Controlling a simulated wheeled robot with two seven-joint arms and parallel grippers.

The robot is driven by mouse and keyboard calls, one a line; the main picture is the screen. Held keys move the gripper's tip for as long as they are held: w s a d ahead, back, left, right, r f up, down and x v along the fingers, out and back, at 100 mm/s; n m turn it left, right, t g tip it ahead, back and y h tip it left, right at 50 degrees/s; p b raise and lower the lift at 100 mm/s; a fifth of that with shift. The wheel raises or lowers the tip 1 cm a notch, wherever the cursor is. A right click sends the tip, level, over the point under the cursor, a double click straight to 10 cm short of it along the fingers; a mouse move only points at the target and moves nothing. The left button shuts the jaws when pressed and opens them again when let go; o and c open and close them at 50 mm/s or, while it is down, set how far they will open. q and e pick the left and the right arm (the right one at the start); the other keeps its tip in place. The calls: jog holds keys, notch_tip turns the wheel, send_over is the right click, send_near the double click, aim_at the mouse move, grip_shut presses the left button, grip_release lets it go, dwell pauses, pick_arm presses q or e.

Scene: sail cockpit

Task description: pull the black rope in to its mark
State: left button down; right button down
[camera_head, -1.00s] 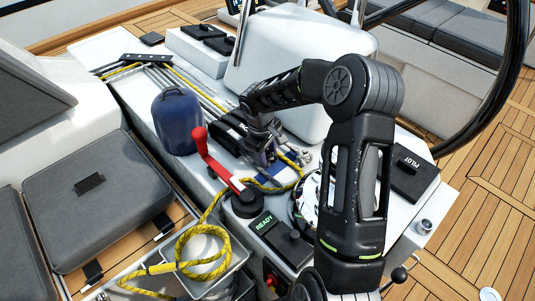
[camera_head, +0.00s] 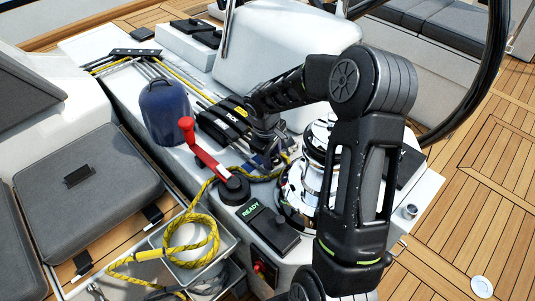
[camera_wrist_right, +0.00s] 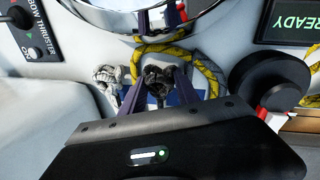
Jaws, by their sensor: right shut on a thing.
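My right gripper (camera_head: 272,160) is low over the white console, between the red-handled winch and the chrome winch. In the right wrist view its two fingers (camera_wrist_right: 166,92) are closed around a bunched black rope (camera_wrist_right: 158,78). In the head view the gripper and arm hide this rope, and I cannot make out a mark on it. A yellow rope with dark flecks (camera_wrist_right: 203,70) curves just beyond the fingers. A pale grey rope bunch (camera_wrist_right: 107,75) lies beside them. My left gripper is not in view.
The chrome winch (camera_head: 290,205) stands right of the gripper. A red winch handle (camera_head: 203,148), a blue rounded object (camera_head: 164,112) and black clutches (camera_head: 226,120) stand left. A READY panel (camera_head: 268,230) is in front. Coiled yellow rope (camera_head: 195,262) lies over a metal bin.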

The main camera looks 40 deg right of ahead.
jog(key=c, duration=0.9)
grip_release()
jog(key=shift+r, duration=0.1)
jog(key=r, duration=0.2)
jog(key=a+r, duration=0.1)
jog(key=r, duration=0.4)
jog(key=shift+s+a+r, duration=0.15)
jog(key=shift+a+r, duration=0.1)
